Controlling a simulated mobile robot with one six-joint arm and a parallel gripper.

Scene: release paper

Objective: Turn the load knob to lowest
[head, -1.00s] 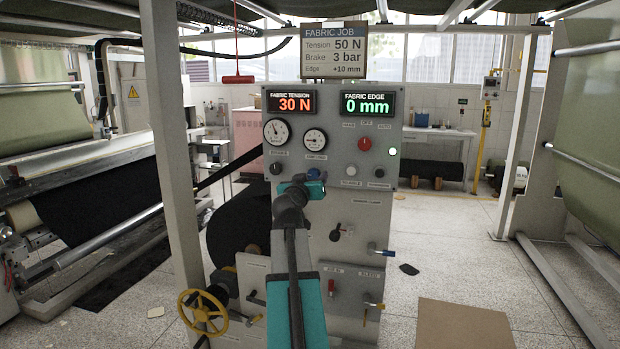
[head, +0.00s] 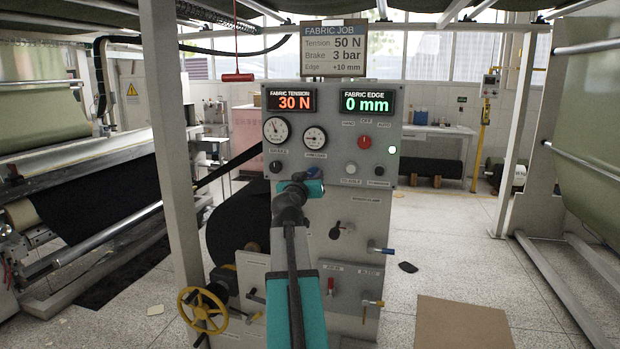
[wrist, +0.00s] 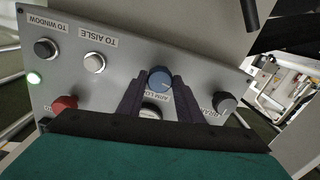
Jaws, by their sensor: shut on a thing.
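The load knob (wrist: 160,78) is blue and round, next to a partly hidden label that reads "ARM LO…" in the wrist view. My gripper (wrist: 160,86) has its two dark fingers on either side of the knob and is shut on it. In the head view my gripper (head: 300,187) reaches the lower part of the control panel (head: 340,110), and the blue knob (head: 314,173) shows just above it. A round gauge (head: 314,138) sits above the knob. The knob's pointer setting is too small to read surely.
A dark knob (wrist: 224,102) and a red knob (wrist: 64,104) flank the load knob. A white button (wrist: 94,62) and a dark button (wrist: 46,48) are further off. Displays read 30 N (head: 291,102) and 0 mm (head: 367,103). Levers (head: 340,230) stick out below the panel.

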